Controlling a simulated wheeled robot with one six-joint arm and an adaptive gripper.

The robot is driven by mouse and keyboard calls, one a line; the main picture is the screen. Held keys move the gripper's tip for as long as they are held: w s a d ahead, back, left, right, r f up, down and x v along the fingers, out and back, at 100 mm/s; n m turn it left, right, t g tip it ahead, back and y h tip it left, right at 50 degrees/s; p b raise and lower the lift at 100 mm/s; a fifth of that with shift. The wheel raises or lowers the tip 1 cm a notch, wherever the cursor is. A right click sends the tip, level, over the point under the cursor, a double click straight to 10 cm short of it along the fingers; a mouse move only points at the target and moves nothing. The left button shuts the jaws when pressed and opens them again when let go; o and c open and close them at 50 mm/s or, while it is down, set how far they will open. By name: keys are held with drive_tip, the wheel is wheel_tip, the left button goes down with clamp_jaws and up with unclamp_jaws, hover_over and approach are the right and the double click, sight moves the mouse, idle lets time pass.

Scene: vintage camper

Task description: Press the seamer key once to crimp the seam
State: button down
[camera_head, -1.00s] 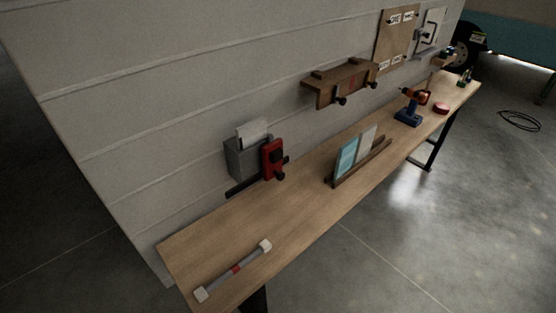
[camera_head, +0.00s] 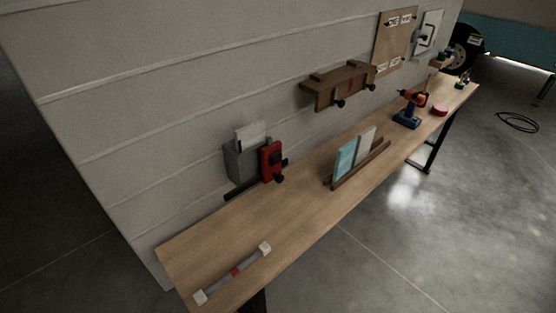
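A grey box (camera_head: 240,160) with a pale sheet standing in its top is at the wall, at the back edge of the bench. A red block (camera_head: 271,161) with dark knobs sits at its right side, and a dark bar (camera_head: 243,189) runs below it. This looks like the seamer, but I cannot tell for certain, and I cannot make out which part is its key. A grey rod (camera_head: 236,272) with pale end blocks and a red middle band lies on the bench's near left end. My gripper is not in view.
The long wooden bench (camera_head: 290,213) runs along the panelled wall. A rack with pale blue and white panels (camera_head: 347,158), a drill (camera_head: 408,108) and a red round item (camera_head: 440,110) stand farther right. A wooden shelf (camera_head: 340,86) hangs above. The floor in front is open.

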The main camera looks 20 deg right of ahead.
sight(276, 159)
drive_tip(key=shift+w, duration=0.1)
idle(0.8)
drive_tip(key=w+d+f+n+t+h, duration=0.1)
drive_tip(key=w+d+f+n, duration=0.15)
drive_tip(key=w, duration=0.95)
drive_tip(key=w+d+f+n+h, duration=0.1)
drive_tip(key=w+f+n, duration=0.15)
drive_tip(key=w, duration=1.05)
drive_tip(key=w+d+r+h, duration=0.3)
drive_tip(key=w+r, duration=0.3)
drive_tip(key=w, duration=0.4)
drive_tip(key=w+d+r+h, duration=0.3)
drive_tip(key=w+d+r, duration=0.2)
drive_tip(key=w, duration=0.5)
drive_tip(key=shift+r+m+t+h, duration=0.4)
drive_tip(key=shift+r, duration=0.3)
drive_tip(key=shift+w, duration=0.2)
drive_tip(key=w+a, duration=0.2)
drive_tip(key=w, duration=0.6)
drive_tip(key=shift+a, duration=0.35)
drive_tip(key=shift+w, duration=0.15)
